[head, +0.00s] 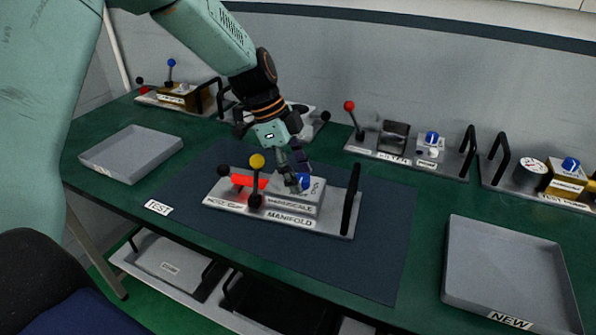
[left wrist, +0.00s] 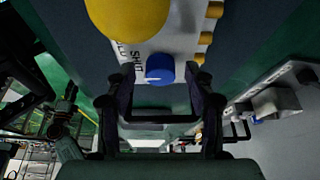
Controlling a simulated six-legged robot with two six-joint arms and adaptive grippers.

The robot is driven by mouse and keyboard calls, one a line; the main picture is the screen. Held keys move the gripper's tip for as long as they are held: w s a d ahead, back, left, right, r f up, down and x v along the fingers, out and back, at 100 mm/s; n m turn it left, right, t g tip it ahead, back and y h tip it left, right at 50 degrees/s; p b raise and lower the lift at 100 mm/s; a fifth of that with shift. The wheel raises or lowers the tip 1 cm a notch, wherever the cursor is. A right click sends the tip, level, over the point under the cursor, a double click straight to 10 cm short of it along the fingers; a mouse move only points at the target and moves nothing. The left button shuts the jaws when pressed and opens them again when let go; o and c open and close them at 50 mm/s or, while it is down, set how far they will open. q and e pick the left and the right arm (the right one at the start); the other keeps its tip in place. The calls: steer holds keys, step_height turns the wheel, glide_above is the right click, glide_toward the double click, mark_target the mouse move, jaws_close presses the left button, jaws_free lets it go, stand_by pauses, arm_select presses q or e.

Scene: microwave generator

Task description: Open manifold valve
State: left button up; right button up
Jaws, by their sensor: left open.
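The manifold (head: 335,223) is a light grey plate with a raised block, lying on the dark mat on the green table. Its blue valve knob (head: 304,181) sits on top of the block. The knob shows in the left wrist view (left wrist: 160,68) beside the label SHUT. A yellow-balled lever (head: 257,162) stands left of the block; its ball fills the top of the left wrist view (left wrist: 128,14). My left gripper (head: 295,177) points down at the knob, open, with a finger on each side in the wrist view. Contact cannot be told. My right gripper is not in view.
An empty grey tray (head: 130,152) lies at left, and another tray (head: 515,270) labelled NEW at right. A black handle (head: 351,200) rises at the manifold's right end. Other modules, including one with a red-balled lever (head: 349,106), stand along the back wall.

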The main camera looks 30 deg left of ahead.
arm_select(q)
steer(key=shift+w+d+r, duration=0.1)
steer(key=shift+d, duration=0.15)
steer(key=c, duration=0.4)
steer(key=shift+a, duration=0.15)
steer(key=c, duration=0.5)
jaws_close()
